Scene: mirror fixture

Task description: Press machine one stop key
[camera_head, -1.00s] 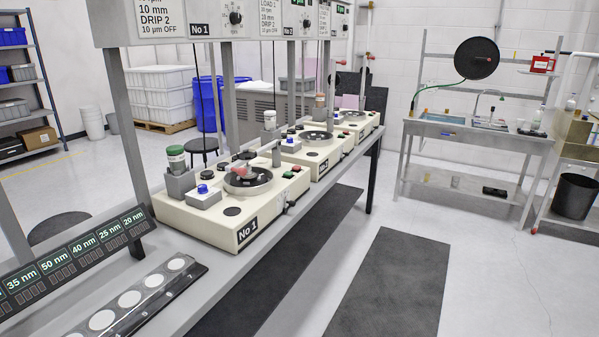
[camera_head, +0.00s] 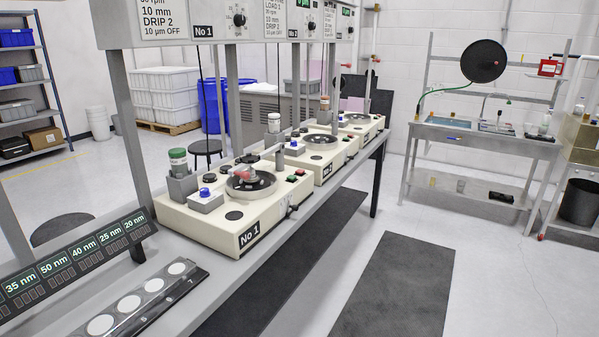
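Machine one (camera_head: 222,232) is a cream box labelled No 1 on the long grey bench, nearest of the row. On its top are a dark round platen (camera_head: 252,183) with a small red and grey piece on it, and a blue-topped button (camera_head: 205,192) on a grey block. Any lettering on the keys is too small to read. Neither of my grippers is in view.
Machine two (camera_head: 325,171) and another alike stand farther along the bench. A sign with nm sizes (camera_head: 75,262) and a tray of white discs (camera_head: 155,300) lie at the near left. Dark mats (camera_head: 395,285) cover the clear floor to the right. A sink bench (camera_head: 480,145) stands behind.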

